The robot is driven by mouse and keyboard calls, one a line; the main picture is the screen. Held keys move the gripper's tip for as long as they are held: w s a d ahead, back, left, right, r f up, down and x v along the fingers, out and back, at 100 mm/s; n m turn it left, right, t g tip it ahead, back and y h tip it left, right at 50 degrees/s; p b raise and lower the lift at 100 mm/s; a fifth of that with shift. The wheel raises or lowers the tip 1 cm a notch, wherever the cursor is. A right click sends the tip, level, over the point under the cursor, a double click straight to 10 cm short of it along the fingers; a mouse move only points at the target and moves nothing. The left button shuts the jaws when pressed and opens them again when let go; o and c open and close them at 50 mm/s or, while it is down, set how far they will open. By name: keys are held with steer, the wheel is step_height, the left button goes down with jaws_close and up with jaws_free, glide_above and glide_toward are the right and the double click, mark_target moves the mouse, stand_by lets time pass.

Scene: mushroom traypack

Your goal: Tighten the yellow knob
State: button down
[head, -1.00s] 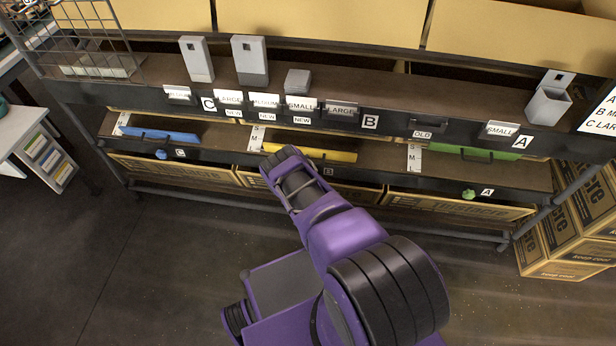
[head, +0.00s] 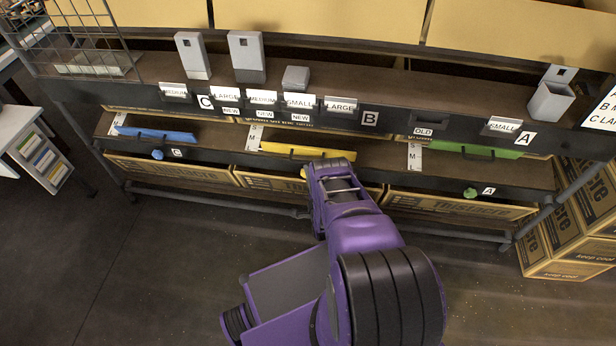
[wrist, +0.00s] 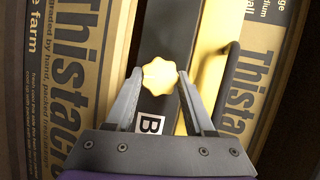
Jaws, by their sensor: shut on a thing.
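The yellow knob (wrist: 158,75) is star-shaped and sits on a dark rail in the wrist view. My gripper (wrist: 159,76) has one finger on each side of it and is shut on it. In the head view only a sliver of the knob (head: 303,173) shows at the left edge of my wrist, under the yellow slide (head: 312,150). My arm hides the rest of it and the gripper there.
A blue knob (head: 157,154) and a green knob (head: 470,193) sit on the same lower rail (head: 225,160). Cardboard boxes lie behind the rail. A B label (wrist: 151,124) is beside the gripper. Grey holders stand on the upper shelf. A stack of boxes (head: 575,230) is at right.

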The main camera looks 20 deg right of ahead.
steer(key=shift+a, duration=0.1)
stand_by(0.3)
steer(key=shift+c, duration=1.3)
jaws_free()
